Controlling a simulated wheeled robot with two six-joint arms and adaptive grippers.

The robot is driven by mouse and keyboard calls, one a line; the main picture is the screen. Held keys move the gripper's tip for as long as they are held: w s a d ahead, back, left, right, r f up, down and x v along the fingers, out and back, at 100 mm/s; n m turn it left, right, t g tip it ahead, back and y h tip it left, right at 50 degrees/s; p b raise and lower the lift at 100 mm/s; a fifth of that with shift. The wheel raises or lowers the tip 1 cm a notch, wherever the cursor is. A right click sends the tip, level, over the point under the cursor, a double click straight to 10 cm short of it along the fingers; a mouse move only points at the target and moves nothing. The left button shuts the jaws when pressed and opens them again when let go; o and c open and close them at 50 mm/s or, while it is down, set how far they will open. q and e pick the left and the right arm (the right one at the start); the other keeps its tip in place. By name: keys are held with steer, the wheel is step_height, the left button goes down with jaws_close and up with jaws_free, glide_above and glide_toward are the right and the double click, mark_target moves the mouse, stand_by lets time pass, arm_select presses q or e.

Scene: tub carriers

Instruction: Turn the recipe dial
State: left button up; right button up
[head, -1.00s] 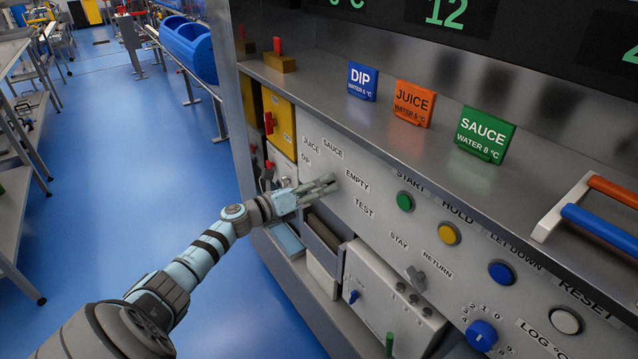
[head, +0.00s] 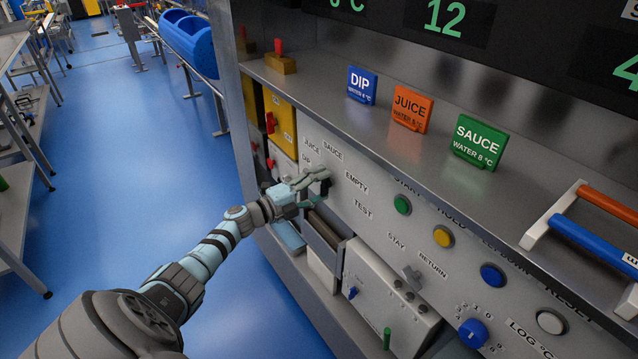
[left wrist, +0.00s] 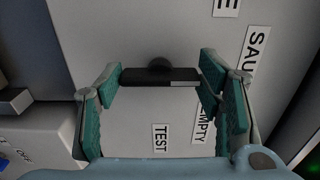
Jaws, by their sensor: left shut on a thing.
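The recipe dial (left wrist: 160,76) is a black bar-shaped knob on the light panel. In the left wrist view its bar lies level, with a pale mark on its right half. SAUCE (left wrist: 256,55), EMPTY (left wrist: 204,125) and TEST (left wrist: 160,138) labels sit around it. My left gripper (left wrist: 160,80) is shut on the dial, with its teal fingers at the two ends of the bar. In the head view the left gripper (head: 312,187) is at the panel beside the EMPTY label, and its fingers hide most of the dial. My right gripper is not in view.
Green (head: 402,205), yellow (head: 443,236) and blue (head: 493,275) buttons lie right of the dial. The STAY/RETURN switch (head: 412,275) is lower. DIP (head: 361,85), JUICE (head: 411,109) and SAUCE (head: 479,142) blocks stand on the ledge above. Blue floor (head: 110,200) is open at left.

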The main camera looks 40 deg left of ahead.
arm_select(q)
steer(key=n+p, duration=0.3)
steer(key=n, duration=1)
steer(key=shift+d+f+n, duration=0.1)
steer(key=shift+f+n, duration=0.05)
steer(key=shift+n, duration=0.25)
steer(key=shift+n+p, duration=0.6)
steer(key=shift+n, duration=1.5)
steer(key=o, duration=1.1)
steer(key=shift+o, duration=0.2)
